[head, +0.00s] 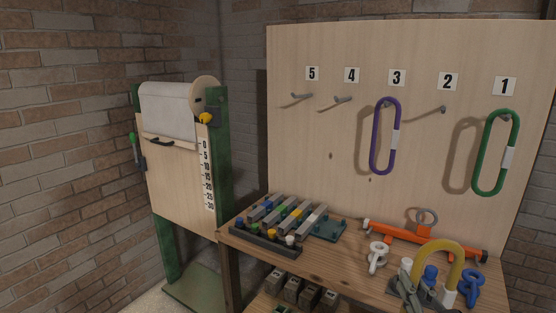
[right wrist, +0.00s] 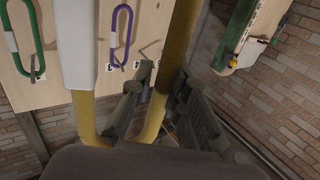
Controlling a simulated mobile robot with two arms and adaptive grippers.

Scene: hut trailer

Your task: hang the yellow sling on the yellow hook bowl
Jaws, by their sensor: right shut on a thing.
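The yellow sling (head: 442,249) is a closed loop with a white sleeve (head: 449,298), at the lower right of the head view. My right gripper (head: 411,284) is shut on one yellow side of the sling; in the right wrist view that strand (right wrist: 155,118) runs between the fingers. The sling stands up in front of the workbench, apart from the pegboard. A small yellow part (head: 205,118) sits at the top of the green post on the left stand; I cannot tell whether it is the yellow hook bowl. My left gripper is out of view.
The wooden board (head: 330,60) has numbered pegs; a purple sling (head: 378,150) hangs under 3, a green sling (head: 488,150) under 1. The bench (head: 345,262) holds an orange bar (head: 440,240), shackles (head: 377,257) and a rack (head: 265,238).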

